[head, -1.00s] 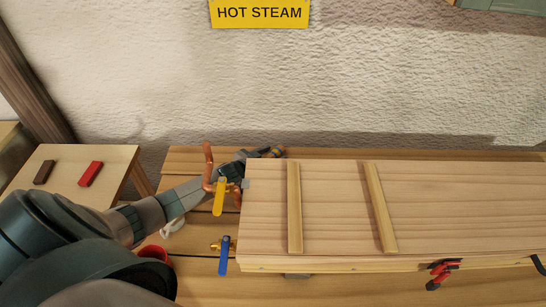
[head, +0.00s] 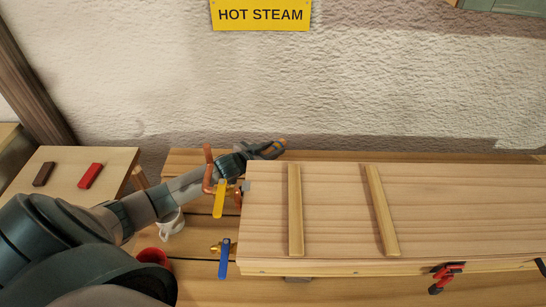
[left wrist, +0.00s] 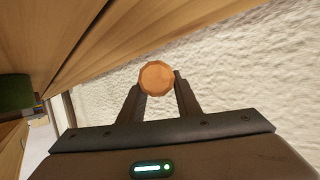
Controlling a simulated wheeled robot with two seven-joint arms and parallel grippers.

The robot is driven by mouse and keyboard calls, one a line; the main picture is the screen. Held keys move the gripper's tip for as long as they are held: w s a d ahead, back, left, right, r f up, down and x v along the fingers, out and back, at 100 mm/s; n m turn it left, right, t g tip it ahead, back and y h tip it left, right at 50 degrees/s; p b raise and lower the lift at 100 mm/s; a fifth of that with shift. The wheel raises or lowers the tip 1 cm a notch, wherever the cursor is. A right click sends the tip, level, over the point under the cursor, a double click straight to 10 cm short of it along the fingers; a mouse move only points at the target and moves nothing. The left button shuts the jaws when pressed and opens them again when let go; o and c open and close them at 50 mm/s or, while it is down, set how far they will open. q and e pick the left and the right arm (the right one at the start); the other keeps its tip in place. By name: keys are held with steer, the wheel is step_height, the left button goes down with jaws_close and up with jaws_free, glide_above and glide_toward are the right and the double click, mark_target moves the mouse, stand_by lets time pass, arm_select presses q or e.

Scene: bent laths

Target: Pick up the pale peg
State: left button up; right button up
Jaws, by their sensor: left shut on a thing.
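My left gripper (head: 276,146) is behind the far left corner of the long wooden box, near the wall. In the left wrist view its two fingers are shut on the pale peg (left wrist: 157,78), whose round tan end faces the camera. The rest of the peg's length is hidden behind that end. In the head view the peg cannot be told clearly from the fingertips. My right gripper is in neither view.
The long box (head: 330,215) bears two strips. A yellow lever (head: 219,199), copper pipe (head: 208,165) and blue lever (head: 225,259) stand at its left. Red clamp (head: 446,271) at front.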

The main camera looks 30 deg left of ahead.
mark_target(273, 148)
arm_select(q)
steer(key=shift+r+b, duration=0.45)
steer(key=shift+r, duration=2.25)
steer(key=shift+s+f, duration=0.1)
